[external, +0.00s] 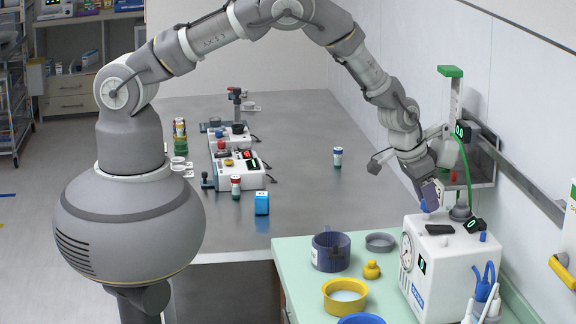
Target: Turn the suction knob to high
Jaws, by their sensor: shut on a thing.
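The white suction unit (452,262) stands on the mint-green counter at the right, with a round gauge (406,252) and a small green display on its front. My gripper (427,203) points down at the upper left edge of the unit. It is shut on a small blue part there, which looks like the suction knob (423,206). The fingers and my wrist hide most of the knob, and its setting cannot be read.
A black lid-like piece (440,230), a grey cap with a green tube (460,212) and a dark display are on the unit's top. A wall rail (520,178) runs close behind. A blue ribbed jar (331,251), yellow bowl (345,297) and yellow weight (371,269) stand left of the unit.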

